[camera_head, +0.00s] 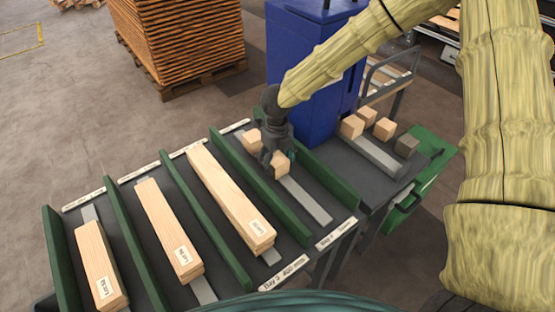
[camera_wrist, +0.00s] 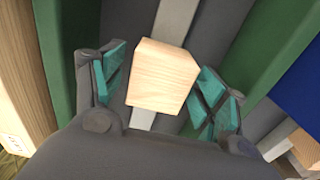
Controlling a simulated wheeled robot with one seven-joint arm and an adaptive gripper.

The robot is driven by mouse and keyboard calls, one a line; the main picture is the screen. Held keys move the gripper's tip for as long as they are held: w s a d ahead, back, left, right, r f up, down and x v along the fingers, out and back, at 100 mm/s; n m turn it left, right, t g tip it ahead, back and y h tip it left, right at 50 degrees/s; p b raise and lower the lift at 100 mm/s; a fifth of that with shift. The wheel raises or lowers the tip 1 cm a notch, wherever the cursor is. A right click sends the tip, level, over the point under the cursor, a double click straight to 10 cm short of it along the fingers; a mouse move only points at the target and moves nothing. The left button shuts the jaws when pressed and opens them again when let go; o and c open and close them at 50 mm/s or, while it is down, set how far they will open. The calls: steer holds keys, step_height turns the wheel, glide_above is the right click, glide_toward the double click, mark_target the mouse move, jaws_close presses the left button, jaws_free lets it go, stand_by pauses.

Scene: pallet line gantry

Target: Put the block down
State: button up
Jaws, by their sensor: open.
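A light wooden block (camera_head: 280,166) sits in the right-hand bay of the rack, on or over its grey strip (camera_head: 306,200). In the wrist view the block (camera_wrist: 162,77) lies between the teal finger pads of my gripper (camera_wrist: 160,92). The fingers are apart, with a gap visible on each side of the block. In the head view my gripper (camera_head: 277,158) reaches down over the block from above and hides part of it.
Green dividers (camera_head: 236,171) flank the bay closely. Long labelled beams (camera_head: 228,195) lie in the bays to the left. A blue cabinet (camera_head: 315,80) stands behind. Several loose blocks (camera_head: 384,129) rest on the side table at right. The bay's near end is clear.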

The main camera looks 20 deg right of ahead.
mark_target(277, 159)
steer(key=shift+r, duration=0.1)
step_height(277, 159, up, 12)
steer(key=b, duration=0.1)
stand_by(0.5)
stand_by(1.4)
